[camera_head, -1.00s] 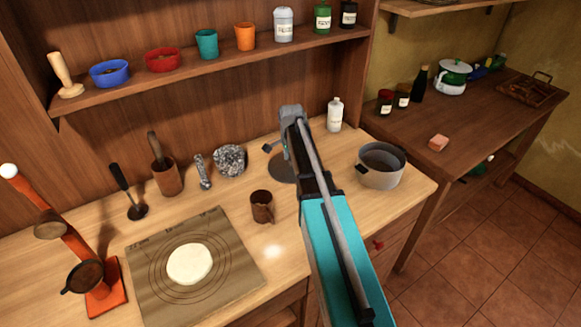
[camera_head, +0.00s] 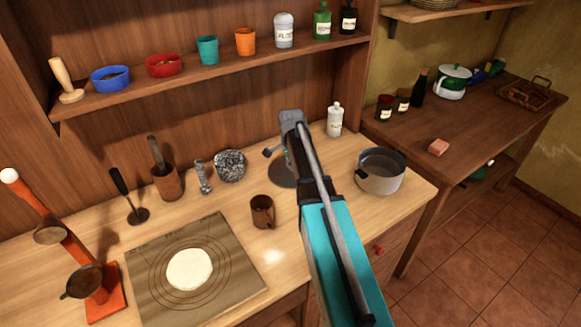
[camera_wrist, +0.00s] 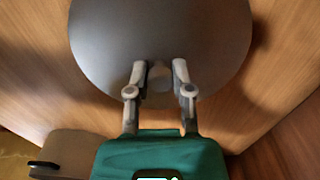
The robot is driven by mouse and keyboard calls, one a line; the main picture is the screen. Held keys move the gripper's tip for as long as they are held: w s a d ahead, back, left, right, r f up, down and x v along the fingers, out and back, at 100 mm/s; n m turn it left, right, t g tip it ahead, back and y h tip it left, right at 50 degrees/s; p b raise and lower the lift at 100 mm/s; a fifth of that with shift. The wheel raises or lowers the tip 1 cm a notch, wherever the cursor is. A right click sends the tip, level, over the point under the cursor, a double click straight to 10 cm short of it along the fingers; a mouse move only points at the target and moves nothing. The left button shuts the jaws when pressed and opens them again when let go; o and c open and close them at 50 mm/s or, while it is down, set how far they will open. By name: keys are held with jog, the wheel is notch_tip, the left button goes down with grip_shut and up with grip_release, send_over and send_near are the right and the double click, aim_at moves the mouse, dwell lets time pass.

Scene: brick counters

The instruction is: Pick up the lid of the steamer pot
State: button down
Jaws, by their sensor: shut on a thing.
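The lid (camera_wrist: 110,45) is a flat grey disc that fills the upper middle of the wrist view. In the head view the lid (camera_head: 282,179) is a dark disc over the counter, left of the pot and partly hidden behind my arm. I cannot tell whether it touches the counter. The steamer pot (camera_head: 381,184) stands open at the counter's right end.
A brown mug (camera_head: 262,212) stands left of the lid. A mat (camera_head: 240,272) with dough lies front left. A loaded shelf (camera_head: 190,78) runs above.

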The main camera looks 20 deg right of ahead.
jog(key=shift+r+p, duration=1.3)
jog(key=shift+r, duration=0.1)
jog(key=s+r+p, duration=1)
jog(key=s, duration=0.4)
jog(key=shift+a, duration=0.35)
jog(key=shift+f+b, duration=0.5)
jog(key=shift+f, duration=0.05)
